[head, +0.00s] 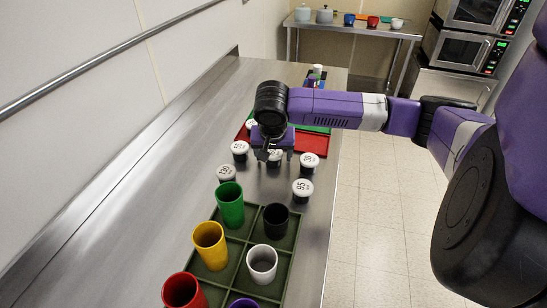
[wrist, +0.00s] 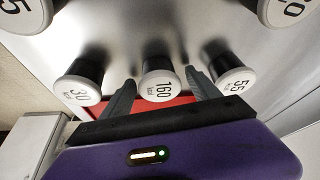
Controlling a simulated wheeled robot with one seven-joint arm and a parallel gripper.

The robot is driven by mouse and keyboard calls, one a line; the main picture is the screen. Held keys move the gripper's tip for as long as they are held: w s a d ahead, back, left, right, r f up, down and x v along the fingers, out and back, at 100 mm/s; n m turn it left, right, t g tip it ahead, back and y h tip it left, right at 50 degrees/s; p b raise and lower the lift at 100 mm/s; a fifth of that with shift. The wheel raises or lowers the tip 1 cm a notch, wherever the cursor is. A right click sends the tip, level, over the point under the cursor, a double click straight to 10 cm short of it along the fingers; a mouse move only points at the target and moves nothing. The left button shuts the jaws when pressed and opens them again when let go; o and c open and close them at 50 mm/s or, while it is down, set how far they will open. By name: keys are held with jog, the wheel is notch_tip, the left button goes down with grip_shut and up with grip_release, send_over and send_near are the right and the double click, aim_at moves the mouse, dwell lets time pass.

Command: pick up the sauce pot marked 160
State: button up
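The sauce pot marked 160 (wrist: 162,86) is dark with a white lid and stands upright, its number readable in the wrist view. In the head view a white-lidded pot (head: 275,156) shows partly hidden under my gripper (head: 277,160). In the wrist view my gripper (wrist: 162,80) is open, with one dark finger on each side of the 160 pot. Gaps show between the fingers and the lid. I cannot tell how far down the pot the fingertips reach.
Pots marked 30 (wrist: 78,90) and 55 (wrist: 236,82) stand close on either side. Other pots (head: 303,188) (head: 226,173) stand nearer on the steel counter. A green divided tray (head: 232,237) with coloured cups is in front; a red tray (head: 312,143) lies behind.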

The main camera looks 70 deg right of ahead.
jog(key=c, duration=1.3)
